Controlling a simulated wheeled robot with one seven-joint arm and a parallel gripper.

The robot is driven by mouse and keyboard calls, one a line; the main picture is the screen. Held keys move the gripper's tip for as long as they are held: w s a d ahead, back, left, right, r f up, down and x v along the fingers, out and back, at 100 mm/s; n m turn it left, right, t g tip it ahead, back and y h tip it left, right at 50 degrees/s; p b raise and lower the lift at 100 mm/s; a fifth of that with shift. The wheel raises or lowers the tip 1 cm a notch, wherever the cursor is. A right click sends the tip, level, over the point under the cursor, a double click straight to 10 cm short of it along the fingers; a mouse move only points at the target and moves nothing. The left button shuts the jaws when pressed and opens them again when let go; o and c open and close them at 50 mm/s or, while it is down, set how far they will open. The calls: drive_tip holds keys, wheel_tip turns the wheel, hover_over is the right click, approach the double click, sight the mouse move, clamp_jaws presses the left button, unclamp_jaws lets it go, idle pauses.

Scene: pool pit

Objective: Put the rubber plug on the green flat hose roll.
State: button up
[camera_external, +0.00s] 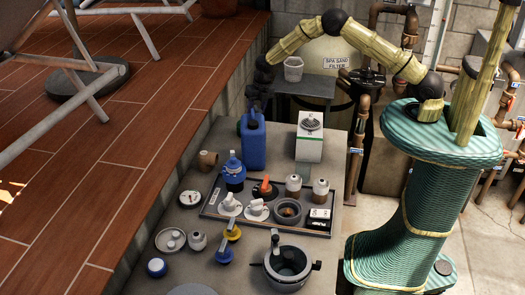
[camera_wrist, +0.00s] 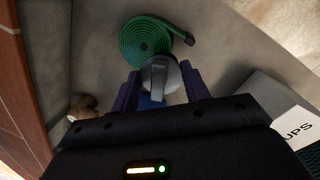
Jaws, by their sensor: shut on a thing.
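My gripper (camera_wrist: 160,80) is shut on a grey, round-topped piece with a raised tab, which looks like the rubber plug (camera_wrist: 158,72). The purple fingers stand on both sides of it. The green flat hose roll (camera_wrist: 144,38) is a flat spiral on the grey bench just beyond the plug, its loose end with a dark fitting to the right. The plug overlaps the roll's near edge in the wrist view; I cannot tell the height between them.
The blue jug (camera_external: 253,146) stands under my gripper. The white-and-green box (camera_external: 309,142) is to its right, a brown pipe elbow (camera_external: 209,158) to its left. A tray (camera_external: 212,212) with several pump parts and a grey pot (camera_external: 288,265) are nearer.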

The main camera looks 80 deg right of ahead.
drive_tip(key=shift+f+p, duration=0.45)
drive_tip(key=shift+f, duration=1.05)
drive_tip(key=shift+f, duration=0.15)
drive_tip(key=o, duration=1)
wheel_tip(320, 180, up, 12)
drive_tip(key=s+b, duration=0.2)
drive_tip(key=b, duration=0.1)
drive_tip(key=shift+d, duration=0.1)
